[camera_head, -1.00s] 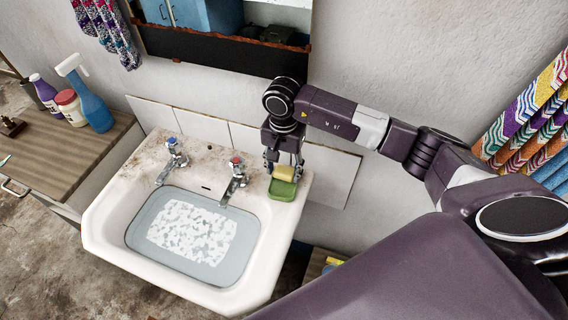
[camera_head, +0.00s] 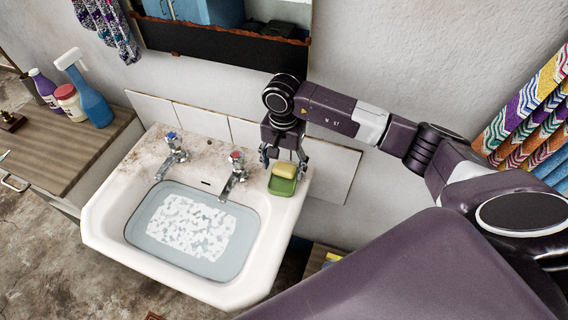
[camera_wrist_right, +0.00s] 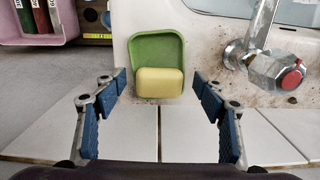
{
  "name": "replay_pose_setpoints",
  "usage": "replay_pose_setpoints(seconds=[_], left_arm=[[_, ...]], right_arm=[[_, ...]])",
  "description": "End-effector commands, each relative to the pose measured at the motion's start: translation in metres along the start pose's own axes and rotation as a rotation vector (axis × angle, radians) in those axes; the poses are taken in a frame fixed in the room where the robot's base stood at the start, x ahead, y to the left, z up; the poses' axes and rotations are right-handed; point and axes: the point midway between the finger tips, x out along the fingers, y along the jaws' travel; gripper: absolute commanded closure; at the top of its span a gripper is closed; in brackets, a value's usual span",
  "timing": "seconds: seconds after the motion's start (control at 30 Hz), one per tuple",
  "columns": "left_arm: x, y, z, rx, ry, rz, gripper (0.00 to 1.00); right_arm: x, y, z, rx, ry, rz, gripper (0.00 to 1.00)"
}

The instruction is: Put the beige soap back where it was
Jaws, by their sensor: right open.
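The beige soap (camera_head: 284,170) lies in the green soap dish (camera_head: 281,187) on the right back corner of the white basin (camera_head: 262,268). In the right wrist view the soap (camera_wrist_right: 160,83) rests at the near end of the dish (camera_wrist_right: 157,49), whose far part is bare. My right gripper (camera_head: 284,164) is just behind and above the soap. In the right wrist view its blue-padded fingers (camera_wrist_right: 158,88) are spread wide on either side, with a gap to the soap on both sides. My left gripper is not in view.
The red-topped tap (camera_head: 235,176) stands close left of the dish, and the blue-topped tap (camera_head: 173,152) farther left. The tiled wall (camera_head: 326,172) is close behind my right gripper. A wooden counter (camera_head: 50,150) holds a blue spray bottle (camera_head: 92,103) and other bottles. Soapy water fills the basin.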

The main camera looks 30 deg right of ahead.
Motion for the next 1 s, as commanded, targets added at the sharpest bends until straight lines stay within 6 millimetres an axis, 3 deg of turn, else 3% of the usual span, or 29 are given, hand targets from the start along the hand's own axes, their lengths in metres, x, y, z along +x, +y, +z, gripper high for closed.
replay_pose_setpoints(seconds=[0.23,0.4,0.7,1.0], left_arm=[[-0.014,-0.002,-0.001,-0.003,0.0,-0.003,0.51],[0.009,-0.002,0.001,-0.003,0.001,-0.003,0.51],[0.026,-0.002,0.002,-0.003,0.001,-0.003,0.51],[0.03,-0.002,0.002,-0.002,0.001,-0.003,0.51]], right_arm=[[-0.011,0.0,0.0,0.0,-0.001,0.001,0.35],[-0.043,-0.001,-0.002,-0.001,0.006,-0.005,0.35],[-0.105,0.0,-0.001,-0.001,0.003,-0.002,0.35],[-0.127,0.0,0.0,0.0,0.0,0.0,0.35]])
